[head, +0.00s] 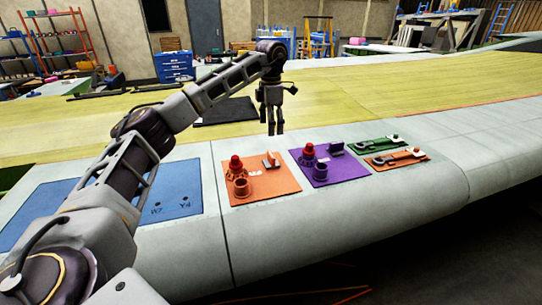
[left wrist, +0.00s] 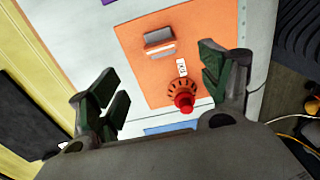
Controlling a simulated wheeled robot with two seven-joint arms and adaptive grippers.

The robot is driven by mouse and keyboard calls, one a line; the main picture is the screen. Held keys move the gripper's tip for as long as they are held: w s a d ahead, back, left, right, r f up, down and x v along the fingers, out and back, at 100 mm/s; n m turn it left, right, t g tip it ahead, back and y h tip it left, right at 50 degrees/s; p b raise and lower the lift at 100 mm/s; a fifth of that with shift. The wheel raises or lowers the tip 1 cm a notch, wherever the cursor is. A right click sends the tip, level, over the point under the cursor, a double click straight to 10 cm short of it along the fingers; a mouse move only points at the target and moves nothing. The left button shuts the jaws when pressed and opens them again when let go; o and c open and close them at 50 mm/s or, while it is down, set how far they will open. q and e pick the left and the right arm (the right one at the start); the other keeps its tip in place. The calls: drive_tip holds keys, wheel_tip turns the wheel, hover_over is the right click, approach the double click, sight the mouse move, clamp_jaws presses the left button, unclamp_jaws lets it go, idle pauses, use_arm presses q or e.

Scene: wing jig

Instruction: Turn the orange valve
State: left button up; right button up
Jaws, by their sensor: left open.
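My left gripper (head: 275,130) is open and empty, pointing down above the wing near the far edge of the orange panel (head: 283,185). The orange valve (head: 236,170) stands at the left of that panel with a red knob on top. In the left wrist view the valve (left wrist: 181,91) shows its notched orange-brown rim and red knob, between the open fingers (left wrist: 163,85) in the picture, closer to the right one. The gripper does not touch it. An orange cylinder (head: 241,188) stands in front of the valve in the head view. My right gripper is not in view.
A bracket (head: 271,161) stands on the orange panel. A purple panel (head: 345,170) with similar fittings lies to the right, then green and orange panels with wrenches. A blue panel (head: 180,195) lies left. A dark mat (head: 225,111) lies behind.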

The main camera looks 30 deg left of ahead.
sight(271, 154)
use_arm(q)
wheel_tip(271, 154, down, 13)
drive_tip(key=shift+r+p, duration=0.1)
drive_tip(key=shift+p, duration=0.75)
drive_tip(key=c, duration=1)
